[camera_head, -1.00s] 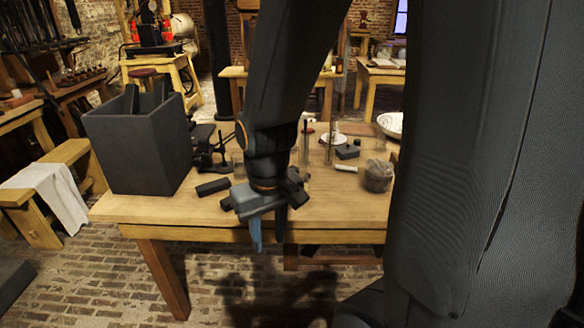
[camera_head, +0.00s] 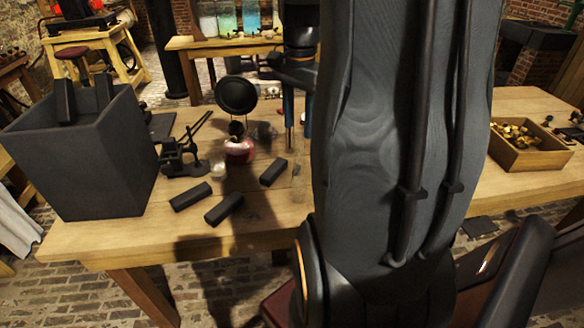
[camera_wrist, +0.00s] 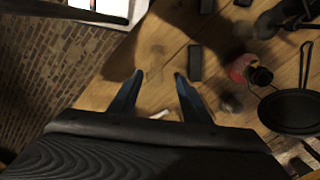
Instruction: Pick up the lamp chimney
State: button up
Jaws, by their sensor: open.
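My gripper (camera_head: 298,128) points down over the table, right of a small lamp, with its blue fingers apart and nothing between them. In the wrist view my gripper (camera_wrist: 159,78) is also open and empty over bare wood. The lamp (camera_head: 239,150) has a red base and stands near a round black disc (camera_head: 236,95); the lamp also shows in the wrist view (camera_wrist: 243,68). I cannot make out the lamp chimney with certainty. A faint, see-through shape stands just right of the lamp, and my arm hides much of the table.
Several dark blocks (camera_head: 222,209) lie near the front of the wooden table (camera_head: 270,225). A large dark bin (camera_head: 85,160) stands at the left, beside a black metal device (camera_head: 182,158). A wooden tray (camera_head: 527,153) of brass pieces is at the right.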

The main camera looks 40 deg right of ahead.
aim_at(301, 147)
jog(key=shift+s+f+p, duration=0.15)
jog(key=shift+f+p, duration=0.2)
jog(key=shift+f, duration=0.9)
jog(key=shift+s+f+p, duration=0.2)
jog(key=shift+f+p, duration=0.1)
jog(key=shift+f, duration=0.9)
jog(key=shift+s+f+p, duration=0.15)
jog(key=shift+f+p, duration=0.2)
jog(key=shift+f, duration=0.9)
grip_shut()
